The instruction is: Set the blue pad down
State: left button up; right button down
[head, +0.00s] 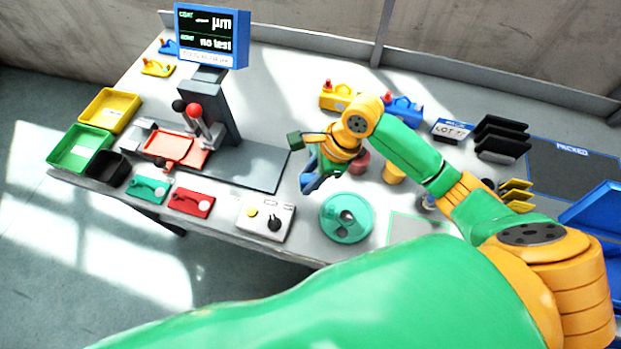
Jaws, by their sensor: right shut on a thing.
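My right gripper (312,168) reaches in over the middle of the table and points down. It is shut on a blue piece, which I take to be the blue pad (311,184). The pad is seen partly edge-on and is partly hidden by the gripper. It appears to be above the table, right of the grey base plate and up-left of the round teal dish. My left gripper is not in view.
A green pad (148,189), a red pad (190,201) and a switch box (265,219) line the front edge. A gauge stand (212,105) rises at left, with the teal dish (346,218) near the front. Black racks (502,138) stand at right.

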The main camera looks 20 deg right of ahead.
aim_at(311, 174)
jog(key=w+f, duration=0.1)
jog(key=f, duration=0.1)
jog(key=w+d+f+b, duration=0.1)
jog(key=w+f, duration=0.1)
jog(key=shift+w+d+f, duration=0.2)
jog(key=shift+f, duration=0.2)
notch_tip(311, 174, down, 3)
jog(key=shift+w+r, duration=0.1)
jog(key=shift+f, duration=0.25)
jog(key=c, duration=0.5)
grip_release()
jog(key=shift+c, duration=0.2)
jog(key=p+v, duration=0.1)
jog(key=v, duration=1.1)
